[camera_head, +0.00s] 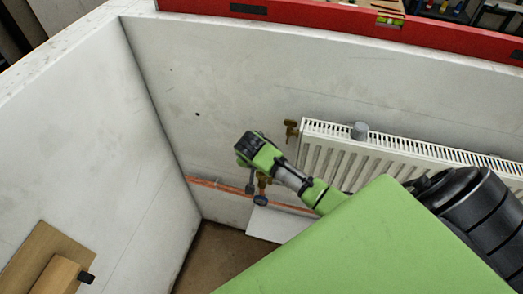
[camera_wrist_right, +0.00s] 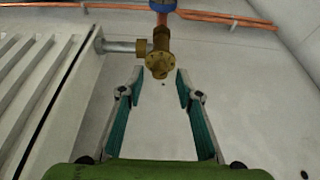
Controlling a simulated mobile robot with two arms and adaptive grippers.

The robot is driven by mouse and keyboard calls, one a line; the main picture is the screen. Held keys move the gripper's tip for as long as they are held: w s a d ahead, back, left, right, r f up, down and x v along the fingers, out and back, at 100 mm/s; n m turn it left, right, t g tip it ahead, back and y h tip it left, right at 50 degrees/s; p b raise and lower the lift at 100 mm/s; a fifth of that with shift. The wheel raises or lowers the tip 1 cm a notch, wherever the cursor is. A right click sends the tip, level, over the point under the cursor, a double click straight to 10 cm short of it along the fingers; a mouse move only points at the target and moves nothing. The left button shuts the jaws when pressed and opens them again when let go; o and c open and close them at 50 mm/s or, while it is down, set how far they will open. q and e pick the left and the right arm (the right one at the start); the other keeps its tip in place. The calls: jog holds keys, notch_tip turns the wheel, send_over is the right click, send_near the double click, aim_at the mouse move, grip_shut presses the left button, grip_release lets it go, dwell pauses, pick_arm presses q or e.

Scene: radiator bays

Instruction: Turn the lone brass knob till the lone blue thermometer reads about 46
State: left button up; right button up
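The brass knob (camera_wrist_right: 158,64) is on a brass valve at the end of a grey pipe from the radiator. In the right wrist view it sits just beyond and between the fingertips of my right gripper (camera_wrist_right: 160,82), which is open with teal pads. No contact shows. In the head view my right gripper (camera_head: 256,186) hangs beside the brass valve (camera_head: 262,178) and partly hides it. The blue thermometer (camera_head: 260,200) is just below the valve there. Only its edge (camera_wrist_right: 163,5) shows in the right wrist view, so its reading cannot be seen. My left gripper is out of view.
A white radiator (camera_head: 350,160) hangs on the wall, with another brass fitting (camera_head: 291,130) at its upper left corner and a grey cylinder (camera_head: 359,131) on top. Copper pipes (camera_wrist_right: 215,16) run along the wall. A wooden block (camera_head: 57,276) is at the lower left.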

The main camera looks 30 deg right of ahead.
jog(key=shift+w+d+f, duration=0.15)
jog(key=shift+f, duration=0.4)
grip_shut()
